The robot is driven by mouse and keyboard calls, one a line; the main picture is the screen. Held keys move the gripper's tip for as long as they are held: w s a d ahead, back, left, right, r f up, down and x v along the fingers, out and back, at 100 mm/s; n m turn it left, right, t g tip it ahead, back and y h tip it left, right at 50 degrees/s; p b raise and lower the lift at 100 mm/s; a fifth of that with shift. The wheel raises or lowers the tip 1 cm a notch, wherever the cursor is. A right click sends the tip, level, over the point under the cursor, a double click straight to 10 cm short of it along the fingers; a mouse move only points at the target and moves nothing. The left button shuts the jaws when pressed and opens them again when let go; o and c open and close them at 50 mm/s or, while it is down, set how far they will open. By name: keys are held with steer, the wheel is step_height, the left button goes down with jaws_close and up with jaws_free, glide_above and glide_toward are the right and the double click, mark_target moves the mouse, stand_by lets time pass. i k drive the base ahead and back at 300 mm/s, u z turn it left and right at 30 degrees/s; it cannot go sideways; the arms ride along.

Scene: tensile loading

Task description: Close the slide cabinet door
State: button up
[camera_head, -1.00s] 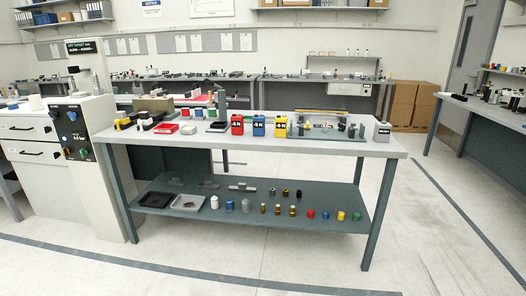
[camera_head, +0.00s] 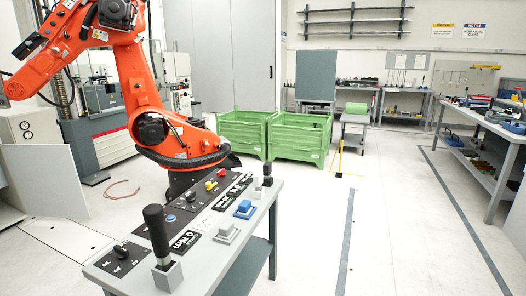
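A tall light grey cabinet (camera_head: 222,55) stands against the back wall behind the orange arm, with flat door panels and a small dark handle near its right edge. I cannot tell whether it is the slide cabinet or whether its door is open. A pale flat panel (camera_head: 45,182) stands upright at the left edge, like an open door or a guard; what it is attached to is partly out of view. My gripper is not in view.
A large orange industrial arm (camera_head: 150,130) stands behind a control bench (camera_head: 210,225) with a black lever, buttons and switches. Two green crates (camera_head: 243,130) (camera_head: 300,138) stand beyond. A workbench (camera_head: 485,125) is at right. The floor (camera_head: 390,220) between is clear.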

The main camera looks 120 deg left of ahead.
mark_target(46, 179)
steer(key=u, duration=2.95)
steer(key=i, duration=5.2)
